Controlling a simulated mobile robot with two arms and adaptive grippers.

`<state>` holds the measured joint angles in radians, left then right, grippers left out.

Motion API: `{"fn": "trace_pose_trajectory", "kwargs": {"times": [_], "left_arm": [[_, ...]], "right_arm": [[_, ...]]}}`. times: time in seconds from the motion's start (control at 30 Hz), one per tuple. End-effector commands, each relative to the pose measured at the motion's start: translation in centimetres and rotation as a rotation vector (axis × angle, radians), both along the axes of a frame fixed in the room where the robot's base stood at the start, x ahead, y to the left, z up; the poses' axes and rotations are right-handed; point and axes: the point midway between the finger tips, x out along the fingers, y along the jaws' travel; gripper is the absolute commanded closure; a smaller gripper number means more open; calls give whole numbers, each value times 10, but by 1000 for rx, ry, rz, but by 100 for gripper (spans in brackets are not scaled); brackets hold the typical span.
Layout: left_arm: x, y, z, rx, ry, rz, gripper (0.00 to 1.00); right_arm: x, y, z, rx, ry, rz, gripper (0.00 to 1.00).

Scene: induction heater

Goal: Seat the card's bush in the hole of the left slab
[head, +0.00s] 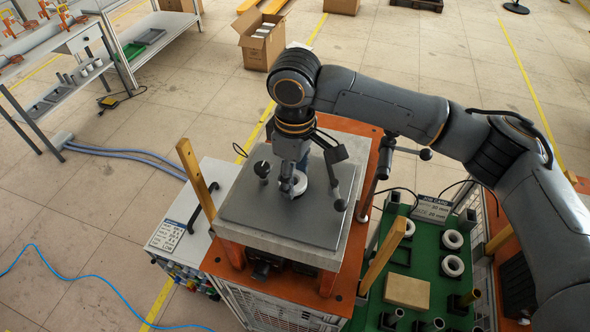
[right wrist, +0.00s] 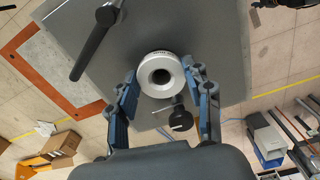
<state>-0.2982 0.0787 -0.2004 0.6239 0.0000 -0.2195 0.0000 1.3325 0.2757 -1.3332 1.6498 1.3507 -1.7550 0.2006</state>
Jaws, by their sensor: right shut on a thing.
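My right gripper (head: 292,181) points down over the dark grey plate (head: 250,205) on the orange stand. Its fingers are closed about a pale ring-shaped piece (head: 298,187) with a dark bore. The right wrist view shows this ring (right wrist: 161,75) between the two fingertips (right wrist: 160,78), its bore facing the camera. The ring is at or close above the plate; I cannot tell whether it touches. The job card (head: 432,208) stands at the back of the green tray; its small print is hard to read. I see no clear slab hole. My left gripper is out of view.
Black-knobbed levers (head: 262,169) stand by the plate. Wooden posts (head: 196,172) rise nearby.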

Motion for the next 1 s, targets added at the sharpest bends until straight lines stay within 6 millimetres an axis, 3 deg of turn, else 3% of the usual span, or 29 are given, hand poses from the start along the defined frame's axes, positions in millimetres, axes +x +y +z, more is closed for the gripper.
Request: {"fn": "trace_pose_trajectory", "kwargs": {"times": [0.17, 1.0], "left_arm": [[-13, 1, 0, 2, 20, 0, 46], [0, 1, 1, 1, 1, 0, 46]], "right_arm": [[0, 0, 0, 1, 0, 0, 88], [0, 0, -13, 0, 1, 0, 88]]}}
